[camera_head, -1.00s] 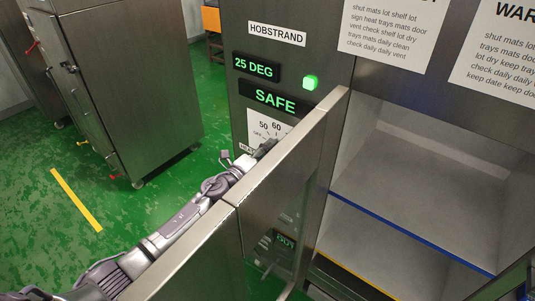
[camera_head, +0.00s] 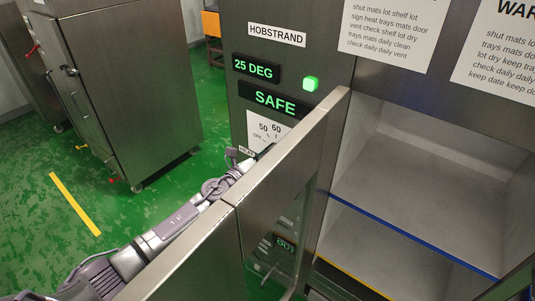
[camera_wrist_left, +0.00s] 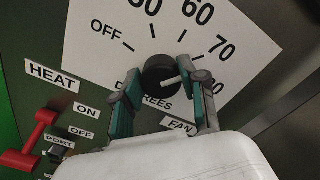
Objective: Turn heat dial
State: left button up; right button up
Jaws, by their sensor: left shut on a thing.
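The heat dial (camera_wrist_left: 162,74) is a round black knob with a pale pointer line, on a white scale card (camera_wrist_left: 95,60) marked OFF, 50, 60, 70 and a partly covered number. The pointer slants to the right, towards the scale's lower right end; I cannot read its exact value. My left gripper (camera_wrist_left: 160,80) is shut on the dial, a finger on each side. In the head view, the card (camera_head: 262,122) shows above the open door's edge, and the door hides the dial. My right gripper is not in view.
The open steel door (camera_head: 285,165) stands close beside my left arm. The panel has a 25 DEG display (camera_head: 256,68), a SAFE display (camera_head: 275,100) and a lit green lamp (camera_head: 310,84). A red lever (camera_wrist_left: 38,135) sits left of the dial. An open shelved chamber (camera_head: 430,150) is at right.

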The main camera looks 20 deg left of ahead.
pick_arm(q)
jog(key=shift+f, duration=0.1)
dwell(0.3)
jog(key=o, duration=1.1)
jog(key=shift+o, duration=0.2)
jog(key=v, duration=1.2)
